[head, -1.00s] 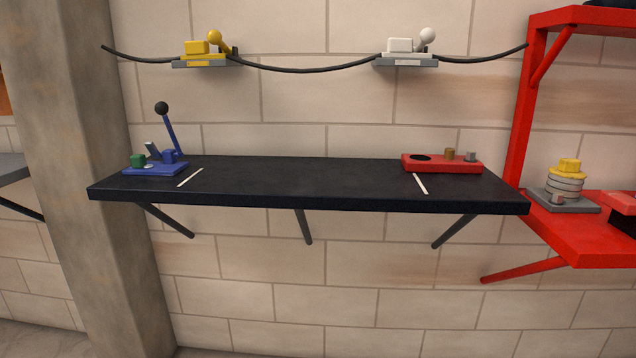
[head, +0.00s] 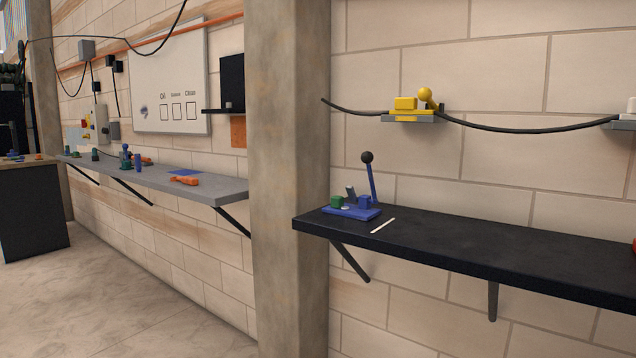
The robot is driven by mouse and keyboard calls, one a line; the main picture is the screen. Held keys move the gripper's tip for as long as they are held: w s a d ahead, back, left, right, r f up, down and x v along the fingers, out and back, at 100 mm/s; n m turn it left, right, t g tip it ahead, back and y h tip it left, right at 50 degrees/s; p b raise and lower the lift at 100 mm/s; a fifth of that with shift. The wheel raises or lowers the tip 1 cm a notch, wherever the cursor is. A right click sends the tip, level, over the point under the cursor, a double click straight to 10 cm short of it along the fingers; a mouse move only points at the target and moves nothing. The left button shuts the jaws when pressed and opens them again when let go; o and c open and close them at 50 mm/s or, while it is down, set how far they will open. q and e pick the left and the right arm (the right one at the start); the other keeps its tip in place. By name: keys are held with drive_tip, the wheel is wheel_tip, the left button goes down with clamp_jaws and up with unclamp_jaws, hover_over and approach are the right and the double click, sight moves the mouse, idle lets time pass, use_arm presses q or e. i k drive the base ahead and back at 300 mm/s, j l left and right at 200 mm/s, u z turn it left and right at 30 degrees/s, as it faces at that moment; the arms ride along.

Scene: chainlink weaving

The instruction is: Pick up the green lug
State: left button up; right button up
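A small green block, which may be the green lug (head: 337,202), sits on the left part of a blue lever fixture (head: 352,213). The fixture stands at the left end of the black shelf (head: 480,242), and its blue lever with a black ball knob (head: 367,158) stands nearly upright. Other small green pieces (head: 126,163) are on the grey shelf far to the left, too small to tell apart. Neither of my grippers is in view.
A concrete pillar (head: 288,120) stands between the grey shelf (head: 215,188) and the black shelf. An orange tool (head: 185,180) lies on the grey shelf. A yellow device (head: 406,104) is on a wall ledge. The floor (head: 150,300) at the left is clear.

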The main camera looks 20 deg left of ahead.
sight(337, 201)
drive_tip(key=i+l+u, duration=0.1)
drive_tip(key=l+u, duration=0.4)
drive_tip(key=u, duration=0.25)
drive_tip(key=i+l+u, duration=0.1)
drive_tip(key=l+u, duration=0.4)
drive_tip(key=l, duration=0.4)
drive_tip(key=k+l+u, duration=0.2)
drive_tip(key=l, duration=1.2)
drive_tip(key=k+j+u, duration=0.15)
drive_tip(key=k+u, duration=0.3)
drive_tip(key=k, duration=0.2)
drive_tip(key=i+u, duration=0.3)
drive_tip(key=i+l+u, duration=0.1)
drive_tip(key=i+u, duration=0.15)
drive_tip(key=i, duration=0.25)
drive_tip(key=i+l, duration=0.15)
drive_tip(key=i, duration=0.7)
drive_tip(key=i+l, duration=0.1)
drive_tip(key=i, duration=2.5)
drive_tip(key=i+j, duration=0.1)
drive_tip(key=i, duration=1.65)
drive_tip(key=l+z, duration=0.05)
